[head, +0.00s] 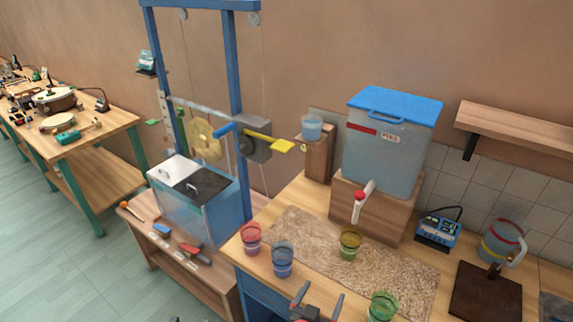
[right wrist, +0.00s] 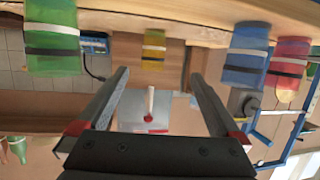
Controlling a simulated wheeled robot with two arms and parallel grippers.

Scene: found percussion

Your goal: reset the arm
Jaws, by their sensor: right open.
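My right gripper (head: 318,297) is at the bottom centre of the head view, open and empty at the front edge of the bench. In the right wrist view its two fingers (right wrist: 158,76) stand wide apart with nothing between them. That view looks upside down. Around it in the head view are a red cup (head: 251,240), a blue cup (head: 282,260), a yellow cup (head: 349,244) and a green cup (head: 382,307). The gripper appears apart from them all. My left gripper does not show.
A water tank with a blue lid (head: 393,135) and red tap (head: 362,202) stands on a wooden block behind a speckled mat (head: 320,245). A blue frame (head: 238,150) with a gong rises at left. A jug (head: 499,242) and dark board (head: 485,292) are at right.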

